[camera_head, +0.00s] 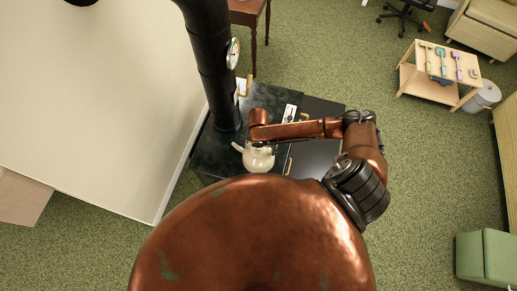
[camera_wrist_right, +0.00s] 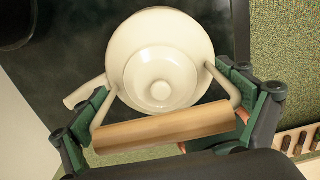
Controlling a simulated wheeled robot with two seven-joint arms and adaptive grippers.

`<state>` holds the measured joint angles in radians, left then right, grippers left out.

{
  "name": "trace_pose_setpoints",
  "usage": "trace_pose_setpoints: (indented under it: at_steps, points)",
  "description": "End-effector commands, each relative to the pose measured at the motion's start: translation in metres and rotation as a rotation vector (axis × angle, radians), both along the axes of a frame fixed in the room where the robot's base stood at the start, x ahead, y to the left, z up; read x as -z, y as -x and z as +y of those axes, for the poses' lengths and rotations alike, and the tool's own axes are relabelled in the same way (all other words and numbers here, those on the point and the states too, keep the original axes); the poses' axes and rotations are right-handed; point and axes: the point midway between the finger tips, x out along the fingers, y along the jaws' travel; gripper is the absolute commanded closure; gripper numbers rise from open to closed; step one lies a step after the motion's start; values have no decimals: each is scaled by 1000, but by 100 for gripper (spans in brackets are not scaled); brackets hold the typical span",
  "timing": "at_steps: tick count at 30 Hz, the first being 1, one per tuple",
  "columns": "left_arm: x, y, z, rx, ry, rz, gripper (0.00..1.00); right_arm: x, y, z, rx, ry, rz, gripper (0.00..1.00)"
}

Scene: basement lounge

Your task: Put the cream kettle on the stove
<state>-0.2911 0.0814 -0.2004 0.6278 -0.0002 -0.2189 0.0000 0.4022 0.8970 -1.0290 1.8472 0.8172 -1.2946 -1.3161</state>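The cream kettle (camera_head: 258,158), with a round lid and wooden handle, shows below my right gripper in the head view. In the wrist view the kettle (camera_wrist_right: 160,70) is seen from above, upright, its spout to the left. It appears over the dark, marbled stove top (camera_head: 213,152); I cannot tell whether its base touches. My right gripper (camera_wrist_right: 165,110) has its green fingers spread wide, one near each end of the wooden handle (camera_wrist_right: 165,128). Contact with the handle is unclear. In the head view my right gripper (camera_head: 258,130) is partly hidden by its wrist. My left gripper is out of view.
A black flue pipe (camera_head: 210,60) with a gauge rises from the dark top, close left of my right gripper. A dark grey unit (camera_head: 315,158) adjoins on the right. A white wall panel (camera_head: 95,100) stands left. Green carpet (camera_head: 420,180) is open to the right.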

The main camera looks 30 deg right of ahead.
Motion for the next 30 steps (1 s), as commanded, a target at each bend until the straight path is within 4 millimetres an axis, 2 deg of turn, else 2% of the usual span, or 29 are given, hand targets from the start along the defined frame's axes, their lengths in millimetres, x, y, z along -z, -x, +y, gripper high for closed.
trace_pose_setpoints:
  at_steps: [10,14,17,24,30]
  points:
    - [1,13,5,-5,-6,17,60,-1,4,-7,0,-8,-6,0]
    - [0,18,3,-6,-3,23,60,-8,3,-6,0,-8,-8,0]
    - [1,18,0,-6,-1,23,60,-23,2,-5,0,-7,-8,0]
    - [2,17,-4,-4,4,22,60,-74,0,-3,-1,-3,-7,0]
    - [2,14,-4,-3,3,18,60,-108,0,-2,-1,-5,-5,0]
